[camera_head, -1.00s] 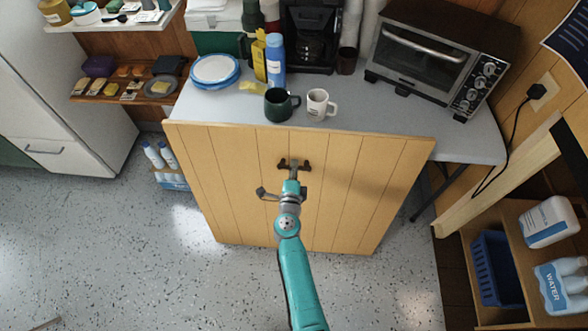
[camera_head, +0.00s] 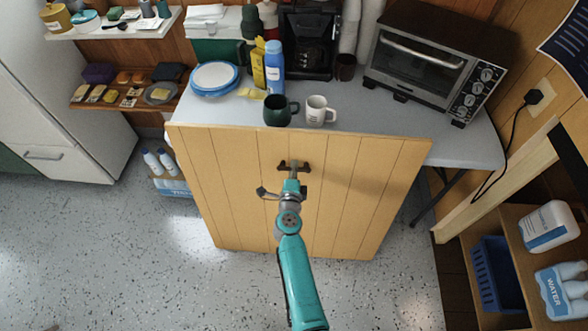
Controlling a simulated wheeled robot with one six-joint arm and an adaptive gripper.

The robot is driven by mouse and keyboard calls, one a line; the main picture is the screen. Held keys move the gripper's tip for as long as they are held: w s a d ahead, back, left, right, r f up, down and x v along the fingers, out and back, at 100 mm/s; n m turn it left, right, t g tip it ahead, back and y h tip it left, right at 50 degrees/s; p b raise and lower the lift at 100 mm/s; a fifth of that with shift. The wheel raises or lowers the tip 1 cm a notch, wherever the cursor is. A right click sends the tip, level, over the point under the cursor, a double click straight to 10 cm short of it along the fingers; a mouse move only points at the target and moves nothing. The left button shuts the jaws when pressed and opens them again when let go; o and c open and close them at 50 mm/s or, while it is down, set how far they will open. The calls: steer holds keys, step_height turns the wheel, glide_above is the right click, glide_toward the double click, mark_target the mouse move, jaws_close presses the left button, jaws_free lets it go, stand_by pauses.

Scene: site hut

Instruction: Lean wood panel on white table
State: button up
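The wood panel (camera_head: 215,180) is a tan plank board standing on the floor, its top edge before the front of the white table (camera_head: 400,122). Its top edge hides most of the table's front edge. I cannot tell whether panel and table touch. A dark brown handle (camera_head: 283,166) sits on the panel's upper middle. My gripper (camera_head: 293,168) is at this handle and appears shut on it. The fingertips are small and partly hidden.
A dark green mug (camera_head: 276,111) and a white mug (camera_head: 316,113) stand near the table's front edge. Plates (camera_head: 213,78), bottles and a toaster oven (camera_head: 428,60) are behind. Bottles (camera_head: 153,163) stand left of the panel; a shelf (camera_head: 520,240) is right. Speckled floor is clear at left.

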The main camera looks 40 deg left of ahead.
steer(key=o, duration=0.4)
steer(key=shift+w+a+r, duration=0.1)
steer(key=shift+r, duration=0.1)
steer(key=shift+c, duration=0.2)
steer(key=shift+f, duration=0.3)
steer(key=v, duration=1.2)
steer(key=shift+r, duration=0.25)
steer(key=s+d+r+n+t+h, duration=0.15)
steer(key=s+d, duration=0.25)
steer(key=d, duration=1.2)
steer(key=s+d+n+t+h, duration=0.25)
steer(key=s+d, duration=0.25)
steer(key=d, duration=1.1)
steer(key=s+d+r+n+g+h, duration=0.1)
steer(key=s+d+r+n, duration=0.1)
steer(key=s+d+r, duration=0.2)
steer(key=s+d+r+n+g+h, duration=0.1)
steer(key=s+d+r+n, duration=0.2)
steer(key=s, duration=0.8)
steer(key=s+d+r+n+g+h, duration=0.1)
steer(key=s+d+r+n+h, duration=0.1)
steer(key=s+d+r, duration=0.4)
steer(key=shift+s+d+r+n, duration=0.3)
steer(key=shift+s+d+r, duration=0.1)
steer(key=shift+s, duration=0.4)
